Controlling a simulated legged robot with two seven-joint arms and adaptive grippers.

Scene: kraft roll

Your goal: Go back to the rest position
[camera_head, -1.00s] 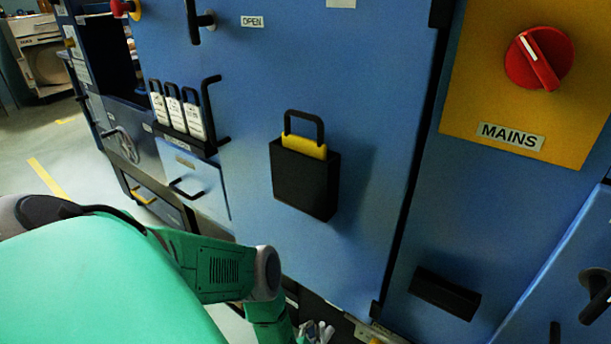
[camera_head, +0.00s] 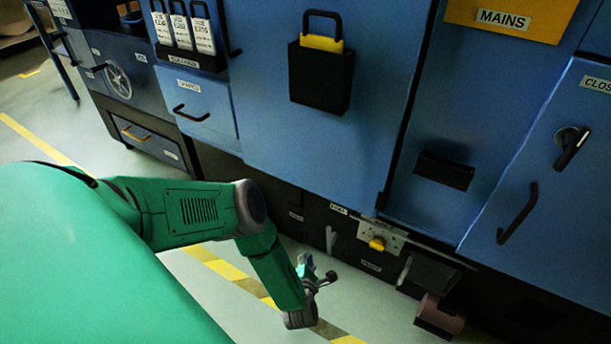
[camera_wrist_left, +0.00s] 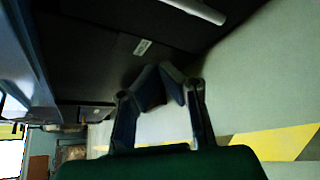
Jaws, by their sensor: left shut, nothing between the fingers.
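My left arm is green and comes in from the left in the head view. Its gripper (camera_head: 318,270) hangs low in front of the dark base of the blue machine, over the floor. In the left wrist view the two fingers of this gripper (camera_wrist_left: 160,82) lean together, and nothing shows between them. It is shut and empty. My right gripper is in neither current view.
The blue cabinet carries a black box with a padlock (camera_head: 320,78), a drawer handle (camera_head: 191,113) and a right-hand door handle (camera_head: 518,213). A plate with a yellow knob (camera_head: 377,244) and a brownish roll (camera_head: 440,315) sit low. Open floor with yellow-black tape (camera_head: 225,268) lies left.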

